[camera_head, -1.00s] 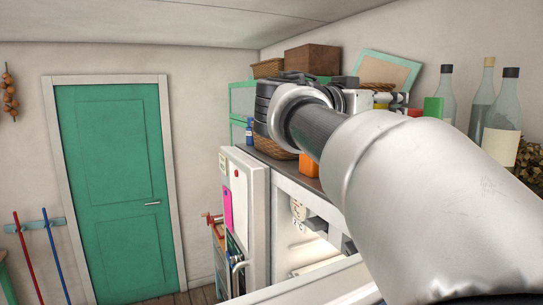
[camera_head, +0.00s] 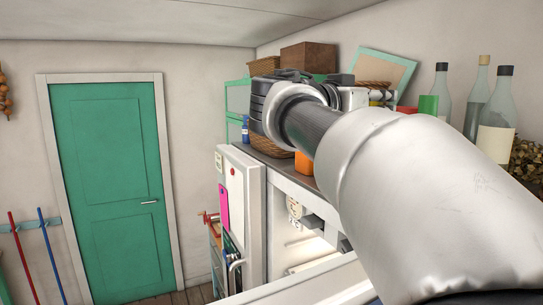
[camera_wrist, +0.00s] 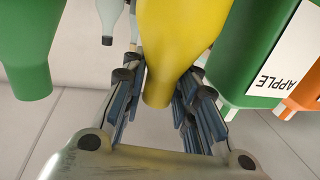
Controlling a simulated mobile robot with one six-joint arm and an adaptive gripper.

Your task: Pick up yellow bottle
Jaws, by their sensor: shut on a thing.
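The yellow bottle (camera_wrist: 178,35) fills the upper middle of the wrist view. Its narrower neck end (camera_wrist: 158,92) is between the finger pads. My gripper (camera_wrist: 157,82) is shut on it, with blue-grey pads on both sides. In the head view my own arm covers most of the gripper and the bottle, above the top of a shelf unit (camera_head: 270,149).
In the wrist view, a green bottle (camera_wrist: 28,45) is at left, a pale bottle (camera_wrist: 108,15) behind, and a green carton marked APPLE (camera_wrist: 250,50) close at right. An orange carton (camera_wrist: 303,95) is beyond it. Glass bottles (camera_head: 497,115) stand right in the head view.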

